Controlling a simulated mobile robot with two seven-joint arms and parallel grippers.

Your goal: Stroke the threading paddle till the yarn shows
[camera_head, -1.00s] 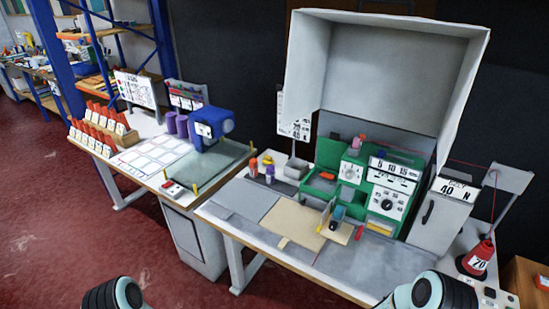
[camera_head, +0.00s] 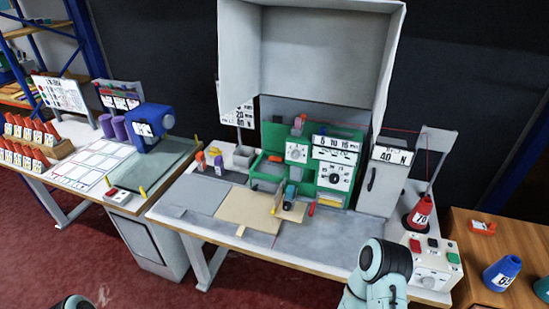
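The green machine (camera_head: 328,172) with dials stands under a raised pale hood (camera_head: 320,55) on the grey-topped bench. I cannot tell which small part is the threading paddle: a red piece (camera_head: 311,208), an orange piece (camera_head: 275,159) and a yellow upright piece (camera_head: 277,203) show at its front. Red yarn (camera_head: 427,160) runs from the red cone (camera_head: 420,213) marked 70 up to a stand and left towards the machine. Whether a yarn end shows at the front is too small to tell. Parts of both my arms show at the bottom edge; neither gripper's fingertips are visible.
A pale cabinet (camera_head: 384,178) marked 40 N stands right of the machine. A control box (camera_head: 433,263) with coloured buttons sits at the bench's right end. A wooden table (camera_head: 470,265) holds a blue cone (camera_head: 502,273). The bench's front left is mostly clear.

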